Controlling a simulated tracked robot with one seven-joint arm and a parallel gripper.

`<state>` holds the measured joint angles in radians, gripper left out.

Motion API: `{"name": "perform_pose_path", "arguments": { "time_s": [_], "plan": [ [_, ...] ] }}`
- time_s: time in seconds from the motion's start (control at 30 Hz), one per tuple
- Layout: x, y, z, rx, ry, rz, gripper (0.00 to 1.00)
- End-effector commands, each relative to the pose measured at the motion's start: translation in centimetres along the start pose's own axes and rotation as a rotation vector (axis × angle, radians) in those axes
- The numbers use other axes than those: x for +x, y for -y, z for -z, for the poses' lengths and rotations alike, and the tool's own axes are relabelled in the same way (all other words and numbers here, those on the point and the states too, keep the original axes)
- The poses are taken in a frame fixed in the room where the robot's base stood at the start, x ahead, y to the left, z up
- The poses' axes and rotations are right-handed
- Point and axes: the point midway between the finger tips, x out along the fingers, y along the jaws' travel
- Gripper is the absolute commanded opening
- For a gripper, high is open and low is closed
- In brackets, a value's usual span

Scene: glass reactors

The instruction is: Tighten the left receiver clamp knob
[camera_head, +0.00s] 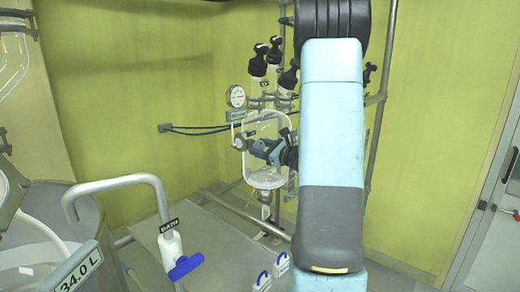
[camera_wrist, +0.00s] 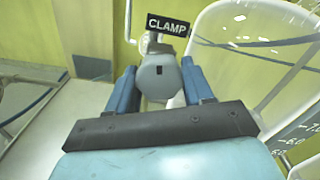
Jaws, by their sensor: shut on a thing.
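The clamp knob (camera_wrist: 158,78) is a grey rounded piece in the middle of the wrist view, below a black label (camera_wrist: 167,24) reading CLAMP. My gripper (camera_wrist: 160,70) has one blue finger on each side of the knob and is shut on it. My arm hides the area to the right of the receiver.
A round gauge (camera_head: 236,96) and several black-capped fittings (camera_head: 260,60) are above the receiver. A bent pipe (camera_head: 115,183) with a BATH label and blue handle (camera_head: 186,266) stands at front left. A large vessel (camera_head: 45,235) fills the left edge.

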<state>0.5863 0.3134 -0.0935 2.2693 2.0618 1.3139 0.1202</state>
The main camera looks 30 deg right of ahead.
Motion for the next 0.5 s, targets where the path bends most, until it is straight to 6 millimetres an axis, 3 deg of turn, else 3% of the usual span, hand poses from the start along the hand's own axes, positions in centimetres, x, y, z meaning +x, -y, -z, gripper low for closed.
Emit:
{"name": "perform_pose_path", "arguments": {
  "time_s": [0.03, 0.5],
  "plan": [
    [-0.3, -0.13, 0.66, 0.049, -0.015, 0.002, 0.21],
    [-0.27, -0.34, 0.64, 0.496, -0.015, 0.002, 0.22]
  ]
}}
